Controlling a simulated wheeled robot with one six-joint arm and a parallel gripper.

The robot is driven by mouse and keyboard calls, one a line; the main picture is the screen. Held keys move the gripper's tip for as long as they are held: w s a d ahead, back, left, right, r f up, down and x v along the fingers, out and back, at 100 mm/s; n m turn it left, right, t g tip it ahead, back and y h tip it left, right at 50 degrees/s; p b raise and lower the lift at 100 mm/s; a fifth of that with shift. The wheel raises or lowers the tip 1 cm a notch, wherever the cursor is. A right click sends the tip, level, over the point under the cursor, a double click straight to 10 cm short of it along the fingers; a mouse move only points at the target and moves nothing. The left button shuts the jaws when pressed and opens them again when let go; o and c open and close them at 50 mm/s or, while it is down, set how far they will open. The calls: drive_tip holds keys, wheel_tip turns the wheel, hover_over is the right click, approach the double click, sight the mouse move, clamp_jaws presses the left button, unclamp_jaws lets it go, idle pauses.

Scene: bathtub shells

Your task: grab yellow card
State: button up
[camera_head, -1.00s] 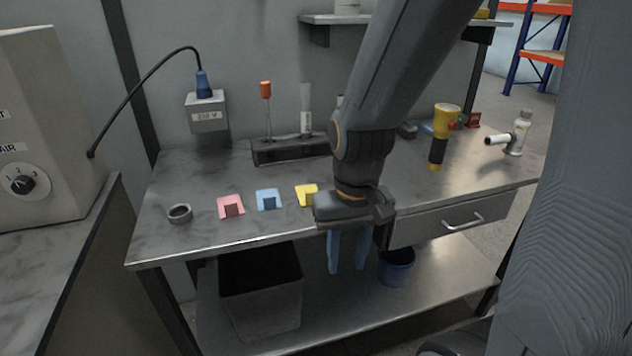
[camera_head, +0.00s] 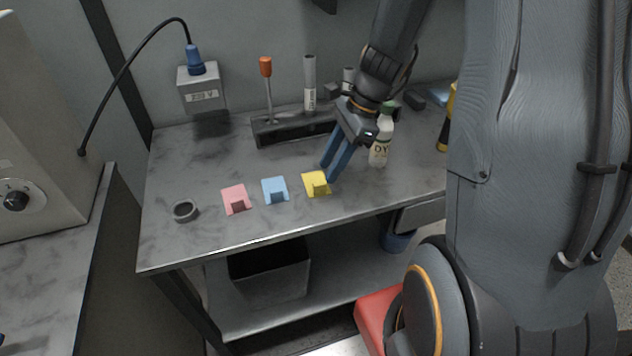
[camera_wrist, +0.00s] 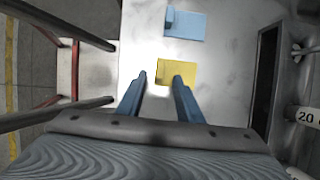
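The yellow card (camera_head: 316,184) lies on the grey workbench, at the right end of a row with a blue card (camera_head: 274,190) and a pink card (camera_head: 236,199). It has a small raised clip-like part at its front edge. My gripper (camera_head: 331,172) is just above and beside the yellow card, with its blue fingers pointing down and apart. In the wrist view the yellow card (camera_wrist: 177,72) lies just ahead of the open fingertips (camera_wrist: 159,78), with nothing between them. The blue card (camera_wrist: 186,25) is farther ahead. Whether a fingertip touches the bench is unclear.
A white bottle (camera_head: 380,146) stands close behind my gripper. A dark tool holder (camera_head: 290,130) with a screwdriver (camera_head: 267,88) stands at the back. A dark ring (camera_head: 185,211) lies at the left. The bench's front edge (camera_head: 300,231) is close to the cards.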

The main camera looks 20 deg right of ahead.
sight(321, 183)
drive_tip(key=shift+p+x, duration=0.55)
drive_tip(key=shift+x, duration=1.9)
drive_tip(key=shift+s+a, duration=0.1)
drive_tip(key=shift+r, duration=0.1)
clamp_jaws()
